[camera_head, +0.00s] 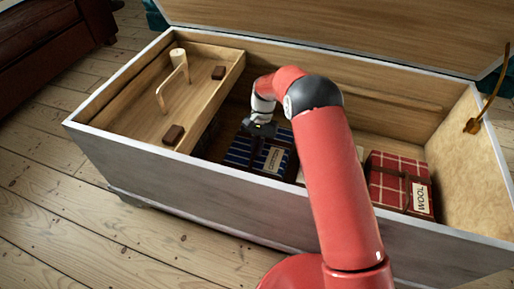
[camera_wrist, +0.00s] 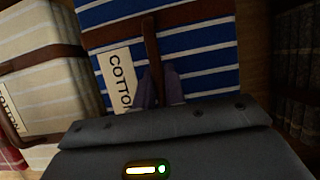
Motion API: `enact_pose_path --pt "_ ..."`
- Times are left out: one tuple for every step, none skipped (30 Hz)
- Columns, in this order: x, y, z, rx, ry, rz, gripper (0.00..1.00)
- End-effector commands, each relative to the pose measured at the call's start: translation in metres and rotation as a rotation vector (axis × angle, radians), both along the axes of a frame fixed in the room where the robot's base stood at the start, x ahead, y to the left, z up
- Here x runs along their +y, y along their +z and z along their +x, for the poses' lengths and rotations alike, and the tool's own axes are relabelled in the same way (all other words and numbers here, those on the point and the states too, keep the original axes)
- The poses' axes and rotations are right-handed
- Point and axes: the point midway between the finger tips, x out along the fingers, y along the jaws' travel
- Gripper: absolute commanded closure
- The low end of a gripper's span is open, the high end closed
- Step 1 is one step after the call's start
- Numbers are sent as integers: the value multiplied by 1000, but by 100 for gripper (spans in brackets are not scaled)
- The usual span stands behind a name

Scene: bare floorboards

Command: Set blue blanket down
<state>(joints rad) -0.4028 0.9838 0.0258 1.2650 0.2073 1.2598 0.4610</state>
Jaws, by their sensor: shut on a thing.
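The blue blanket (camera_head: 238,149) is a folded, white-striped bundle with a brown strap and a pale label. It is inside the open chest, left of centre, beside the raised wooden tray. In the wrist view the blue blanket (camera_wrist: 205,48) fills the upper middle, its label reading COTTON. My gripper (camera_head: 256,153) points down at it from above. In the wrist view my gripper (camera_wrist: 158,86) has its fingers close together at the brown strap (camera_wrist: 152,50), shut on the blanket. I cannot tell whether its underside touches the chest floor.
The chest (camera_head: 200,216) has its lid up. Its tray (camera_head: 205,100) holds a wooden handle and small brown blocks. A cream striped blanket (camera_wrist: 45,85) lies next to the blue one. A red checked blanket (camera_head: 388,180) labelled WOOL lies at the right.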

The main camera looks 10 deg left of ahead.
Motion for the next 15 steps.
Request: enact_pose_path --pt "0 2 0 -1 0 1 100" --pt "0 2 0 -1 0 1 100" --pt "0 1 0 -1 0 1 100" --pt "0 1 0 -1 0 1 100" --pt "0 0 0 -1 0 1 100" --pt "0 -1 0 -1 0 1 100" --pt "0 -2 0 0 0 0 85" --pt "0 -2 0 0 0 0 81" --pt "0 -2 0 0 0 0 76" --pt "0 -2 0 0 0 0 72" --pt "0 -2 0 0 -1 0 68" --pt "0 -2 0 0 -1 0 67" --pt "0 -2 0 0 -1 0 67" --pt "0 -2 0 0 -1 0 67" --pt "0 -2 0 0 -1 0 67"
